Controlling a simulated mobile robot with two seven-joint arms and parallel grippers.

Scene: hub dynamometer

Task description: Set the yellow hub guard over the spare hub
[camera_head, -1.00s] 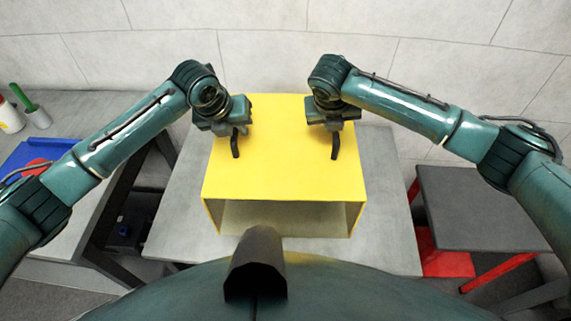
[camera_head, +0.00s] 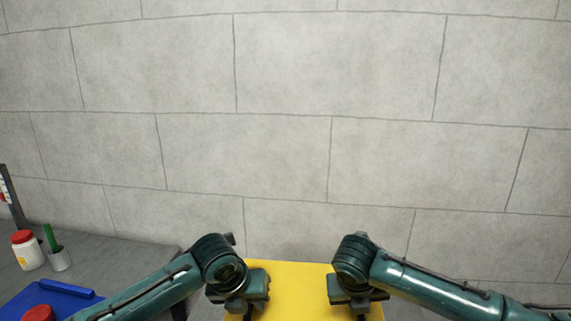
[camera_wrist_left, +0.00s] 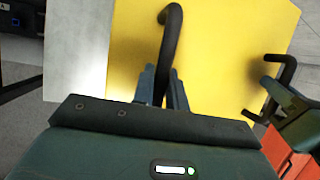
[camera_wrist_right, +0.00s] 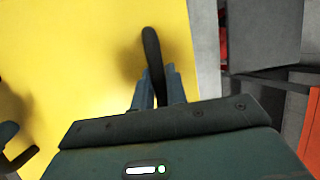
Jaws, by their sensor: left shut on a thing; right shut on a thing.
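The yellow hub guard (camera_head: 293,290) shows only as a strip of its top panel at the bottom of the head view. The left wrist view also shows its top (camera_wrist_left: 215,45), and so does the right wrist view (camera_wrist_right: 75,60). My left gripper (camera_wrist_left: 163,88) is shut on a black handle (camera_wrist_left: 171,28) on the guard's top. My right gripper (camera_wrist_right: 157,90) is shut on the other black handle (camera_wrist_right: 151,42). The guard lies between my two grippers. The spare hub is not visible. I cannot tell whether the guard rests on anything.
A grey tabletop (camera_wrist_left: 78,45) shows beside the guard. At left in the head view, a bench holds a red-lidded white jar (camera_head: 26,250), a cup (camera_head: 59,259) with a green-handled item, and a blue tray (camera_head: 50,297). A dark table (camera_wrist_right: 270,35) stands to the right. A block wall (camera_head: 285,120) is behind.

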